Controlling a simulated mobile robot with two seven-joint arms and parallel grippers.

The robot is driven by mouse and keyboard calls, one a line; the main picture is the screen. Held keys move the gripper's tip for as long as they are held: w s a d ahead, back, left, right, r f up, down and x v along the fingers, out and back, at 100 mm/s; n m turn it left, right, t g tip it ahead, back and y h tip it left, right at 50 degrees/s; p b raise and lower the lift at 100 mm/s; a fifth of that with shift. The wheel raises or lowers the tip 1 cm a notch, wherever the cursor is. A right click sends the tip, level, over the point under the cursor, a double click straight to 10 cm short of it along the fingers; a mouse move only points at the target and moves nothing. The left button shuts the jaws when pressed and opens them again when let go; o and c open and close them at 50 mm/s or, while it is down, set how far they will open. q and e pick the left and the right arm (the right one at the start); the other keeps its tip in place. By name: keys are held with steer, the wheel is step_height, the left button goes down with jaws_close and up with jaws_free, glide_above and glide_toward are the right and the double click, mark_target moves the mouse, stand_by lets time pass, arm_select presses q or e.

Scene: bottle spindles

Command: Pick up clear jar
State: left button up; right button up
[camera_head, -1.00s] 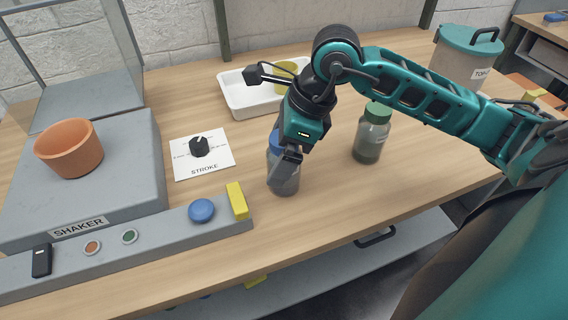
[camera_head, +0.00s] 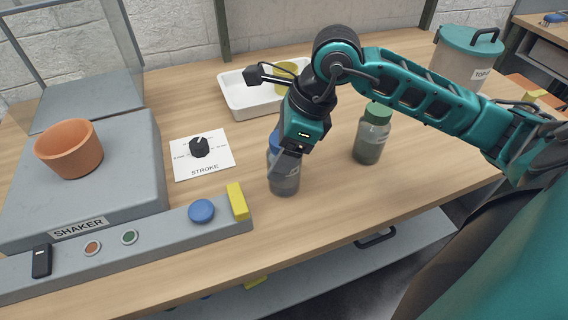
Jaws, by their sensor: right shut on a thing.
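A clear jar with a blue lid and greyish contents (camera_head: 284,184) stands upright on the wooden table, near the middle of the head view. My right gripper (camera_head: 286,158) reaches down over it and is shut on it near the top. The gripper hides much of the lid and the jar's upper right side. The jar's base appears to be at the table surface; I cannot tell any gap. A second clear jar with a green lid (camera_head: 369,140) stands to the right, apart from the gripper. My left gripper is not in view.
A grey shaker (camera_head: 150,190) with an orange pot (camera_head: 68,148) stands at left. A control strip with a blue button (camera_head: 201,211) and a yellow block (camera_head: 237,201) runs along the front. A stroke dial (camera_head: 199,147), white tray (camera_head: 247,104) and teal-lidded bin (camera_head: 456,65) stand behind.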

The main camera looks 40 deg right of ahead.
step_height(320, 180, up, 20)
steer(key=p, duration=0.2)
steer(key=shift+p, duration=0.4)
steer(key=shift+w+r, duration=0.1)
